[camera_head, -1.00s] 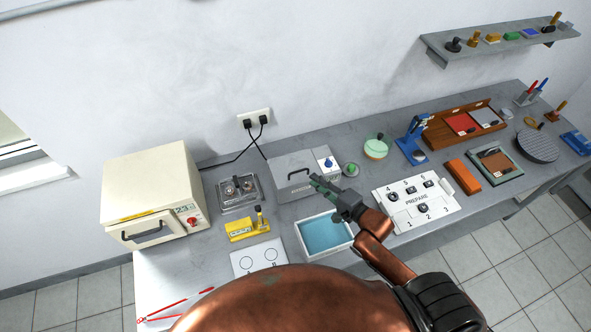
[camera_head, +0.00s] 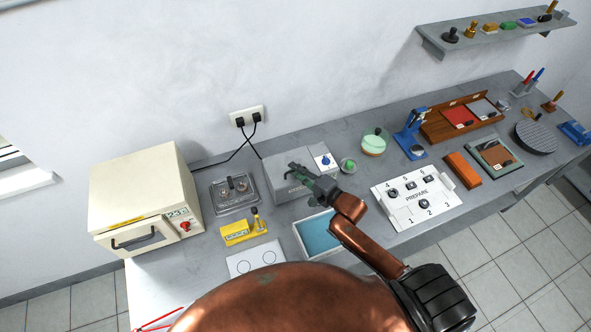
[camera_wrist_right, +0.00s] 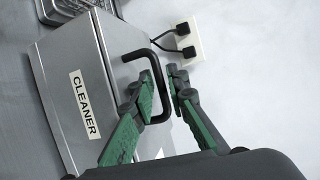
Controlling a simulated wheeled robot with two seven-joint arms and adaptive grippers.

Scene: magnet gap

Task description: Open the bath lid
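My right gripper (camera_head: 298,171) is over the front of the box, at the handle. The wrist view shows its two green fingers (camera_wrist_right: 162,83) apart, with the bar of the handle between them. I cannot tell whether either finger touches it. The lid looks closed. My left gripper is not in view.
A blue-bottomed tray (camera_head: 316,236) lies below my right forearm. A white numbered panel (camera_head: 416,200) is to the right, and a small green-topped pot (camera_head: 347,165) stands beside the box. A metal unit (camera_head: 235,193) and yellow device (camera_head: 240,231) are left.

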